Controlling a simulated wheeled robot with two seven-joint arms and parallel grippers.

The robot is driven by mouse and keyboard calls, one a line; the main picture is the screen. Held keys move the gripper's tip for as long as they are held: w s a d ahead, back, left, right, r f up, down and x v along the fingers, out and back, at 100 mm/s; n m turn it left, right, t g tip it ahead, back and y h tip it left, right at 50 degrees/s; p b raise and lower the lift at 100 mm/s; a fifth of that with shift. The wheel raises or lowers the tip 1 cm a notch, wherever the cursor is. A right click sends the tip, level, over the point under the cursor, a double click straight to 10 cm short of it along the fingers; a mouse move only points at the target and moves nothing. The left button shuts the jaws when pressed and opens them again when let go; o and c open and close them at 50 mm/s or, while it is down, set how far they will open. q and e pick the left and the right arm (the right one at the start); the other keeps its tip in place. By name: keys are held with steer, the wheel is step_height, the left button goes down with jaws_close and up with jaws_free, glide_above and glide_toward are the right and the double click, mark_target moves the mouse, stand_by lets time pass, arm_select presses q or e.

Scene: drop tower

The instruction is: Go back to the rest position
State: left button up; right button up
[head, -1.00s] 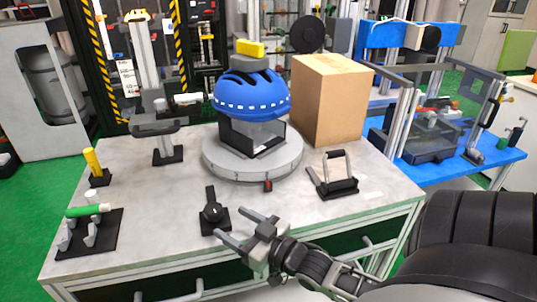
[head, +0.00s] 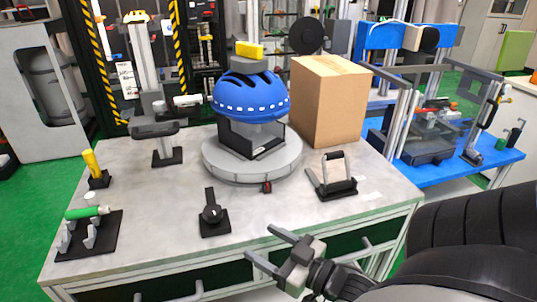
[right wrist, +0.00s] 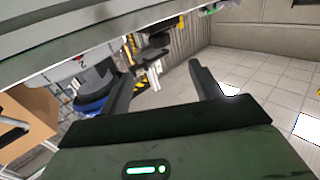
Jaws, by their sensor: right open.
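My right gripper (head: 262,245) is open and empty in the head view, in front of the table's front edge. Its two fingers stand apart in the right wrist view (right wrist: 160,82), with nothing between them. The grey-topped table (head: 270,205) lies beyond it. A black knob on a base (head: 213,215) stands on the table, left of and beyond the gripper, apart from it. My left gripper does not show.
A blue helmet (head: 250,95) with a yellow block (head: 249,50) above it sits on a round grey turntable (head: 240,172). A cardboard box (head: 330,100) stands behind right. A black handled block (head: 333,180) and a green cylinder (head: 85,212) are on the table.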

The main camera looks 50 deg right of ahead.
stand_by(0.4)
arm_select(q)
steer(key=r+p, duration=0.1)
steer(key=p, duration=0.2)
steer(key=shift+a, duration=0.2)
arm_select(e)
steer(key=s+a+f+g, duration=0.1)
steer(key=a+f+g, duration=0.1)
steer(key=a, duration=0.7)
steer(key=s+a+f+g+y, duration=0.1)
steer(key=a+f+g, duration=0.2)
steer(key=a, duration=0.6)
steer(key=shift+s+f+n+g, duration=0.2)
steer(key=shift+f+n+g, duration=0.15)
steer(key=shift+g, duration=0.75)
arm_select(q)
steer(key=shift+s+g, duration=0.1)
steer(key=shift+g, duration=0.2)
